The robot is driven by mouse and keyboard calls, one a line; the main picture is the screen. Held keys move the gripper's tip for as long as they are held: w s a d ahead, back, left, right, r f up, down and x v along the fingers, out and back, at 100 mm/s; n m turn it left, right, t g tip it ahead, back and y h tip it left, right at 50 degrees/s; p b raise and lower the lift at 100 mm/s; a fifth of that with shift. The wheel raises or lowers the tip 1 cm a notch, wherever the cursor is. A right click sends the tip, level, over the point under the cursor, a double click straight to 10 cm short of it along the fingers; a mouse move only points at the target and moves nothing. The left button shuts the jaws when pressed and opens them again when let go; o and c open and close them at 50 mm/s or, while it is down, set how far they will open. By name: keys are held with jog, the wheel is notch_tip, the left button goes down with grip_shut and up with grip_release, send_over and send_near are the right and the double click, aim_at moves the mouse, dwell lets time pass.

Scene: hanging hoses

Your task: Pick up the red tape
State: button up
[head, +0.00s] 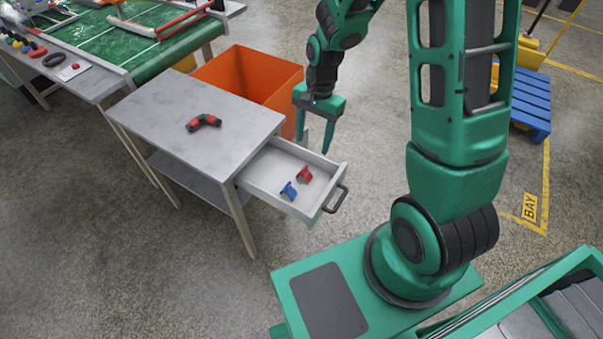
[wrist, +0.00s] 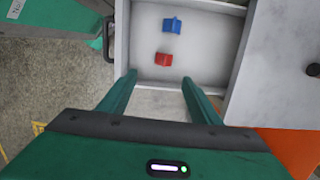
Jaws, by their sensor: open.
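The red tape (head: 304,174) is a small red piece lying on the floor of the open drawer (head: 262,175). A similar blue piece (head: 289,190) lies beside it, apart from it. In the wrist view the red tape (wrist: 164,59) is just beyond the fingertips, near the middle between them, with the blue piece (wrist: 172,25) farther up. My gripper (head: 313,146) is open and empty, with its fingers pointing down over the drawer's far side. In the wrist view the gripper (wrist: 160,79) has nothing between its fingers.
The grey table (head: 195,115) holds a black and red elbow hose (head: 204,122). An orange bin (head: 250,75) stands behind it. A blue pallet (head: 532,100) is at right.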

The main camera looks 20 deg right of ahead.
aim_at(305, 167)
jog(key=shift+s+a+f, duration=0.1)
jog(key=shift+a+f, duration=0.35)
jog(key=shift+f, duration=1.5)
jog(key=shift+s+a+f, duration=0.1)
jog(key=shift+a+f, duration=0.3)
jog(key=shift+f, duration=1.55)
jog(key=shift+s+a+f, duration=0.1)
jog(key=shift+a+f, duration=0.35)
jog(key=shift+f, duration=1.5)
jog(key=c, duration=1.1)
